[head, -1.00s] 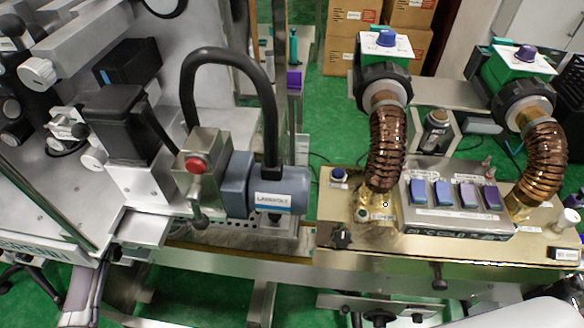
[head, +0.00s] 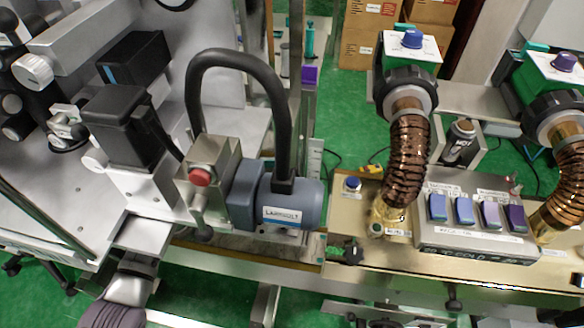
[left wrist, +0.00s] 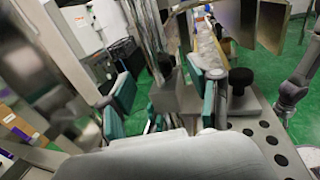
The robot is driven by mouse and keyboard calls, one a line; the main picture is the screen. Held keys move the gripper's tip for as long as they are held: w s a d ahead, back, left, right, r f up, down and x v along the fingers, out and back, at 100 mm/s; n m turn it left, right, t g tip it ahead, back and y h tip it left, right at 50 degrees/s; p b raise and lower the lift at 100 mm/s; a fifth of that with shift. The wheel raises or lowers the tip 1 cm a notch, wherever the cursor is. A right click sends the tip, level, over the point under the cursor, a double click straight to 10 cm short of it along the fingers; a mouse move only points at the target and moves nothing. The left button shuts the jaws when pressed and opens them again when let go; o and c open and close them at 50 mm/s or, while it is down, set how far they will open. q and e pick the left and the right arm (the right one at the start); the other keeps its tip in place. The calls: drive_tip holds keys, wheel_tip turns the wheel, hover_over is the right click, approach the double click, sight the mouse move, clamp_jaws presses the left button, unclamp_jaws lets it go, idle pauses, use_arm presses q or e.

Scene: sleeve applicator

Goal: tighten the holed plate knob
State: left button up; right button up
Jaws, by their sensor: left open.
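In the left wrist view a round black knob (left wrist: 240,78) stands at the far end of a grey plate with several dark holes (left wrist: 268,145). My left gripper (left wrist: 160,88) shows in the same view, its teal-padded fingers spread apart. The knob is to the right of the fingers, and no contact shows. In the head view part of my left arm enters at the lower left, but its fingers cannot be made out. I cannot pick out the knob surely in the head view. My right gripper is not seen.
In the head view a blue-grey motor (head: 285,207) with a thick black hose and a block with a red button (head: 200,176) stand mid-bench. A gold-coloured table (head: 345,250) at right carries a switch box (head: 470,243) and copper hoses (head: 408,160). Green floor shows between machines.

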sight(291, 174)
use_arm(q)
drive_tip(key=d+p, duration=0.1)
drive_tip(key=d, duration=0.3)
drive_tip(key=shift+r, duration=0.1)
drive_tip(key=shift+d, duration=0.5)
